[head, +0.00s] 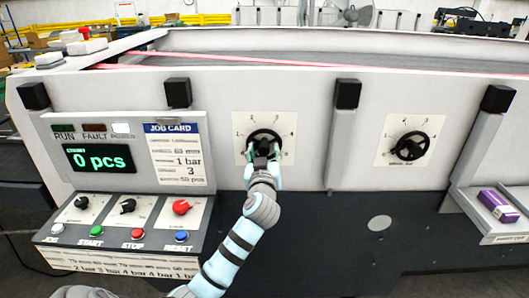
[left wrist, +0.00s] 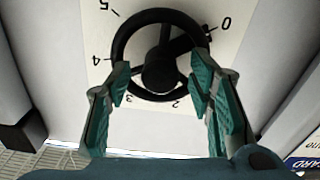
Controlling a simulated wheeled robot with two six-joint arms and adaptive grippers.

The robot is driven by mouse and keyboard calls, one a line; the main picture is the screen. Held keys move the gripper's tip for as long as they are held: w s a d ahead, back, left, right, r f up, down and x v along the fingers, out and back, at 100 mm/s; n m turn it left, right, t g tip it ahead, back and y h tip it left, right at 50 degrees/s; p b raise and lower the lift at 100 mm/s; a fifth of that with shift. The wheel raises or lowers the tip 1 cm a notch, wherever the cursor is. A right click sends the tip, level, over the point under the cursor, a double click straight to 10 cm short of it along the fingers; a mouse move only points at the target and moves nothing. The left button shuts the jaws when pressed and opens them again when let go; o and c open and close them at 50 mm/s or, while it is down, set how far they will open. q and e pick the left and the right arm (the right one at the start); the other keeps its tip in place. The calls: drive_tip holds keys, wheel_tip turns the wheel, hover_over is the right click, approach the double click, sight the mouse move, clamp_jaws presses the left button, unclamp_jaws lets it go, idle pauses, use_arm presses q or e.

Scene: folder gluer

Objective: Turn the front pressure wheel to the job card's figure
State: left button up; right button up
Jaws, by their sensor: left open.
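A black pressure wheel (head: 264,143) sits on a white dial plate with figures around it, on the machine's front panel. My left gripper (head: 262,153) is at its lower part. In the left wrist view the wheel (left wrist: 158,78) lies between the two teal fingers (left wrist: 160,92), which are open on either side of its rim. A dark marker points up and right, near the 0; its exact reading is unclear. My right gripper is not in view.
A second black wheel (head: 410,146) is to the right. A panel at left has a display (head: 100,160) reading 0 pcs, knobs, and several buttons. A purple box (head: 498,206) lies in a tray at far right. Black blocks (head: 348,94) line the panel's top.

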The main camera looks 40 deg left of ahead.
use_arm(q)
drive_tip(key=shift+c, duration=0.3)
clamp_jaws()
drive_tip(key=shift+m, duration=0.3)
drive_tip(key=m+p, duration=0.2)
drive_tip(key=m, duration=0.2)
drive_tip(key=shift+r, duration=0.15)
drive_tip(key=m+p, duration=0.2)
drive_tip(key=m, duration=0.3)
idle(0.5)
